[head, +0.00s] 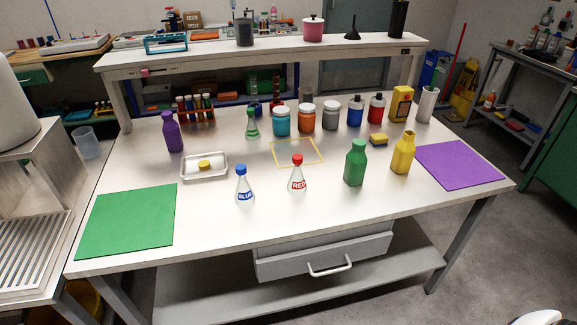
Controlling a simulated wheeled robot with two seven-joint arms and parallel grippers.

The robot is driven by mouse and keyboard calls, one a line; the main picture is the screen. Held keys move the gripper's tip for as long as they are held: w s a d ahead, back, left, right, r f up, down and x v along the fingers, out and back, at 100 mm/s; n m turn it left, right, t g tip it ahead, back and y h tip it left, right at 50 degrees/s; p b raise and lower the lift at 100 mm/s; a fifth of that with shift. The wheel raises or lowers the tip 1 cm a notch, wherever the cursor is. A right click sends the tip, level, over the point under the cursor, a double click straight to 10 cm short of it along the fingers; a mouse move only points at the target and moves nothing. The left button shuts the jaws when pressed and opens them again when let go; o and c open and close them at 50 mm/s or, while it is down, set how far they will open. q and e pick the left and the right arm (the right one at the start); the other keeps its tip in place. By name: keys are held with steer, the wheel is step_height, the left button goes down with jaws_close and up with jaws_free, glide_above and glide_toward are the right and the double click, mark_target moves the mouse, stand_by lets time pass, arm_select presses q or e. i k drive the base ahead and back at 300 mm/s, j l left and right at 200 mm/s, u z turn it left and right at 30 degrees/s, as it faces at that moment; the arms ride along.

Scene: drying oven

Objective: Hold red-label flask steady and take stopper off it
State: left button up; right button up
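The red-label flask (298,178) stands upright near the middle of the white table, a clear conical flask with "RED" on its label. A red stopper (297,159) sits in its neck. A similar flask with a blue label (245,190) and a blue stopper (241,169) stands to its left, apart from it. Neither of my grippers is in the head view, and nothing touches the red-label flask.
A green bottle (355,163) and a yellow bottle (403,153) stand right of the red-label flask. A metal tray (204,176) with a yellow piece lies left. A yellow outlined square (297,142) is behind. The front table edge is clear between green mat (126,222) and purple mat (459,166).

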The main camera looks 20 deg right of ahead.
mark_target(297, 184)
steer(key=i+l+z, duration=0.2)
steer(key=i+l, duration=0.15)
steer(key=l, duration=0.2)
steer(key=i+l+z, duration=0.2)
steer(key=i+l, duration=0.15)
steer(key=l, duration=0.15)
